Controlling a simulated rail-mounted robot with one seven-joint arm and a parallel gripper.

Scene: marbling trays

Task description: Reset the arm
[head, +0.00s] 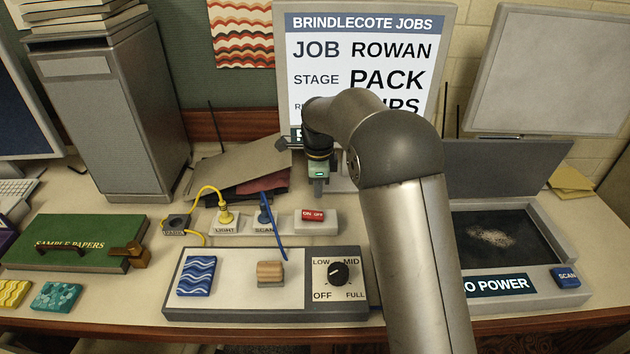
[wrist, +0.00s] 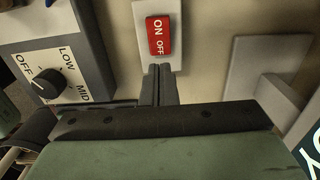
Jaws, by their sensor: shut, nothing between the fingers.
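My gripper (head: 318,193) hangs at the end of my arm, in front of the lower part of the job screen. In the wrist view its two fingers (wrist: 158,72) are together with nothing between them. The tips appear just beside the red ON/OFF switch (wrist: 158,36); I cannot tell whether they touch it. In the head view the switch (head: 313,215) sits below the fingers on a pale block. My arm hides part of the desk and of the scanner.
A yellow plug (head: 226,215) and a blue plug (head: 264,218) stand at the LIGHT and SCAN sockets. A grey panel (head: 215,316) with a dial (head: 338,273) lies in front. The open scanner (head: 560,300) at right shows "O POWER". The job screen (head: 445,40) stands behind.

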